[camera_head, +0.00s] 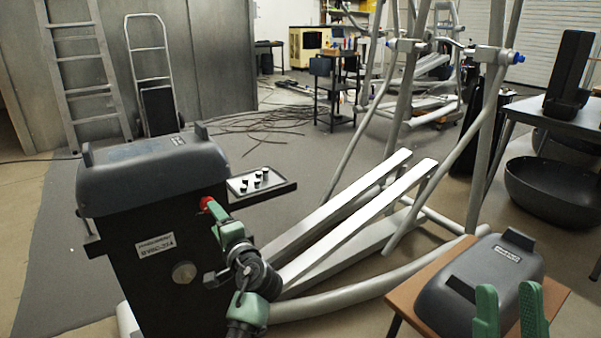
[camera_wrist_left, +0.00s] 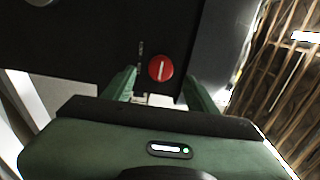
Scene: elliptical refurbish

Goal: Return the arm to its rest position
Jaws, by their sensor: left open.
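My left gripper (camera_head: 212,212) is at the right side of the dark machine housing (camera_head: 150,255), its tips close to a red knob (camera_head: 206,203). In the left wrist view, the round red knob (camera_wrist_left: 160,68) with a white line sits on a dark panel. The two green fingers of my left gripper (camera_wrist_left: 162,85) are open, one on each side of it, with gaps between. Whether the tips touch the panel cannot be told. The left arm is bent and extends forward. My right gripper (camera_head: 510,308) is open and empty at the bottom right, with two separate green fingers.
A small tray (camera_head: 285,187) with small parts juts out right of the housing. A grey cover (camera_head: 480,280) lies on a wooden table (camera_head: 410,300), partly behind my right gripper. The elliptical's white rails (camera_head: 340,225) fill the middle. A black table (camera_head: 575,125) stands at right.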

